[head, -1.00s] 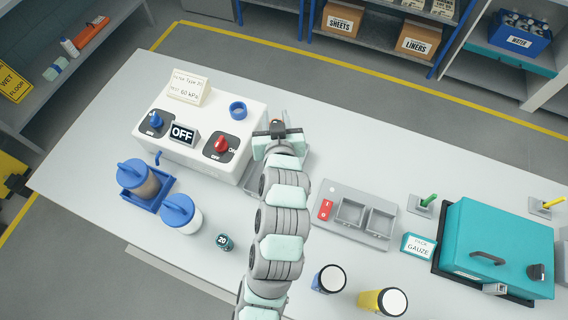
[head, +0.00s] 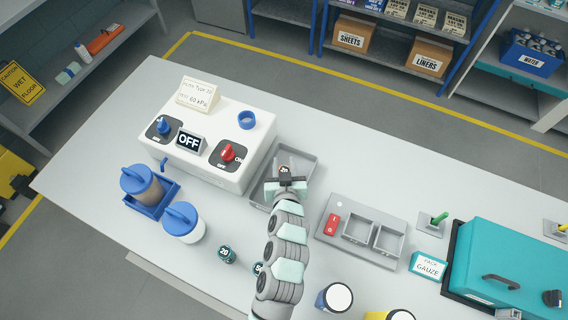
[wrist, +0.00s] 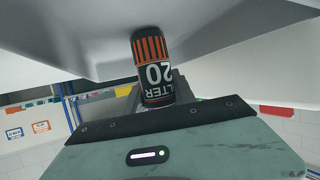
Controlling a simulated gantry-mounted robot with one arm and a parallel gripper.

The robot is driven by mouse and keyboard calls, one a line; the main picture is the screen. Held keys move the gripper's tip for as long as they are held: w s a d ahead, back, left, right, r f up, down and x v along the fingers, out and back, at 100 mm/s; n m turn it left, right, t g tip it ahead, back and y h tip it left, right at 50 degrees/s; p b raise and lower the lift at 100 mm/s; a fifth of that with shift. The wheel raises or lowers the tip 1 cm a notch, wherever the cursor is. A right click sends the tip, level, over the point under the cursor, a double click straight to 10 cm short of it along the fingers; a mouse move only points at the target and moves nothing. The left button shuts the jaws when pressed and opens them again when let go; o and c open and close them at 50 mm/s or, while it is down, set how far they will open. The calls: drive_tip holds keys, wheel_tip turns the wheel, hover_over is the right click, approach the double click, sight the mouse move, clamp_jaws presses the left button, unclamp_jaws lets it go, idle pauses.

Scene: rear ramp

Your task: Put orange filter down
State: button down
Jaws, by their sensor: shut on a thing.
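The orange filter is a small dark cylinder with orange stripes and white "FILTER 20" lettering. In the wrist view, the filter (wrist: 152,65) stands out from between my jaws, its lettering upside down. In the head view, only its small top (head: 284,169) shows at the tip of my gripper (head: 285,180). My gripper is shut on it. It is over or in a shallow grey tray (head: 312,154) beside the white pump unit (head: 203,150). My arm and gripper cover part of the tray. I cannot tell whether the filter touches the tray floor.
The white unit with knobs and an OFF sign stands just left of my gripper. A grey panel (head: 352,250) with a red switch and two square wells lies to the right. Two small dark canisters (head: 227,254) and blue-lidded jars (head: 183,222) stand nearer, left of my arm.

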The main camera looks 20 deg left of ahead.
drive_tip(key=shift+f, duration=0.1)
drive_tip(key=shift+f, duration=0.15)
drive_tip(key=c, duration=1)
unclamp_jaws()
drive_tip(key=shift+c, duration=0.2)
drive_tip(key=shift+s+d+r, duration=0.1)
drive_tip(key=shift+r, duration=0.2)
drive_tip(key=v, duration=1.1)
drive_tip(key=shift+s+d, duration=0.2)
drive_tip(key=shift+s, duration=0.05)
